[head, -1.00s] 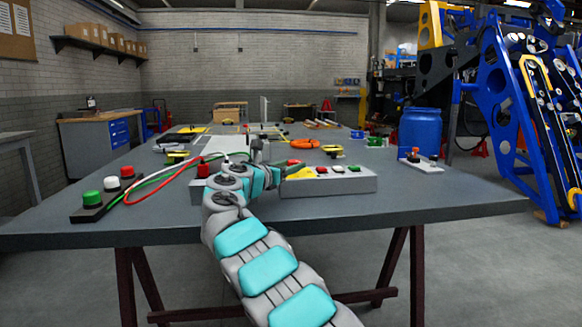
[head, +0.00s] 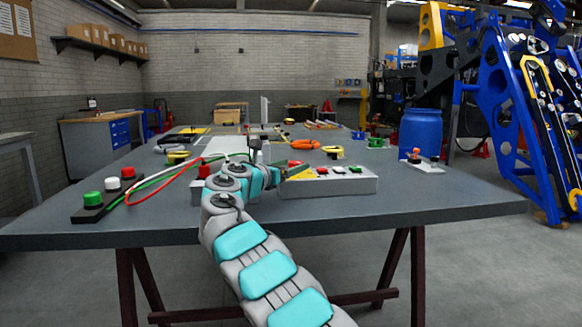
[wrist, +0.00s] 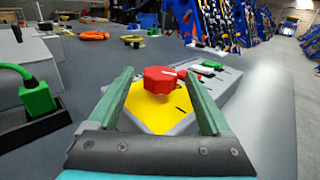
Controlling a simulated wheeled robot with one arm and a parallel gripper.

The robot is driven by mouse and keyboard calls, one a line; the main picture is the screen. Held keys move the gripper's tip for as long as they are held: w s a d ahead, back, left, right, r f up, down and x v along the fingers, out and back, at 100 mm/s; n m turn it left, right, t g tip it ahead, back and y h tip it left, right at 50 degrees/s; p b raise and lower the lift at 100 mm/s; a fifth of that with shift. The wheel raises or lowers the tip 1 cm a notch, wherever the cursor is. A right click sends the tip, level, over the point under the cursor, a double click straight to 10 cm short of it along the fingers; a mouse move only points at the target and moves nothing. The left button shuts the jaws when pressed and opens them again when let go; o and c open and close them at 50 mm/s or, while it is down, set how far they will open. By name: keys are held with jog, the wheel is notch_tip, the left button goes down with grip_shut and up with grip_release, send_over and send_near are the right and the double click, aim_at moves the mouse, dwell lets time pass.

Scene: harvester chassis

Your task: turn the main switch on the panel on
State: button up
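The panel is a grey box (head: 345,187) on the table, with a yellow plate and several small red, green and white controls along its top. In the wrist view the main switch is a red knob (wrist: 161,79) with a pale line on top, standing on the yellow plate (wrist: 150,108). My gripper (wrist: 163,75) is open, its two green fingers spread on either side of the red knob with a gap on each side. In the head view my gripper is at the panel's left end and my arm hides that part and most of the knob.
A block with green, white and red buttons (head: 98,205) and loose red and green cables lie left of my arm. An orange ring (head: 304,144) and a small switch plate (head: 421,163) lie farther back.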

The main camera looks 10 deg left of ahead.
jog(key=shift+f, duration=0.1)
jog(key=shift+b+v, duration=0.35)
jog(key=shift+v, duration=3.55)
